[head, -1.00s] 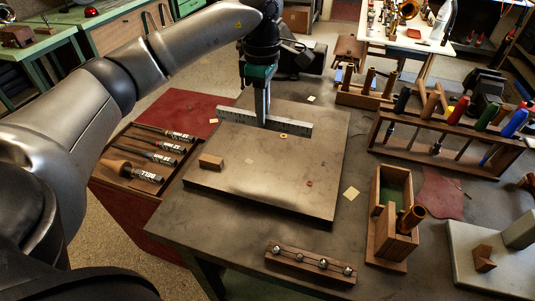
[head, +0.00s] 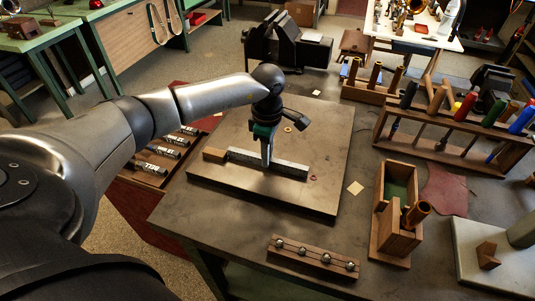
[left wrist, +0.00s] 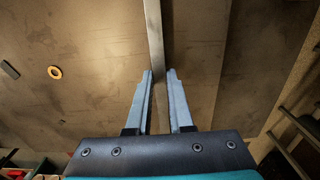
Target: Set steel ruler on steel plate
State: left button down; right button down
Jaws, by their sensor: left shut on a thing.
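The steel ruler (head: 288,168) is a long pale grey strip, held on edge over the steel plate (head: 230,181). My left gripper (head: 267,160) is shut on it near its middle and points down. The ruler is at or just above the plate surface; I cannot tell if it touches. In the left wrist view the ruler (left wrist: 154,35) shows edge-on, running up from between the fingers (left wrist: 159,75), with the brown-grey plate (left wrist: 80,50) behind it. My right gripper is not in view.
A small wooden block (head: 214,155) lies on the plate by the ruler's left end. A brass ring (head: 288,129) and a red ring (head: 313,178) also lie there. A ball rack (head: 313,257) and a wooden box (head: 392,215) stand off the plate. The plate's front is clear.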

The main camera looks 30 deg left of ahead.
pick_arm(q)
jog(key=shift+f, duration=0.15)
jog(key=c, duration=0.8)
grip_release()
jog(key=shift+r, duration=0.45)
notch_tip(320, 180, up, 12)
jog(key=shift+f, duration=0.25)
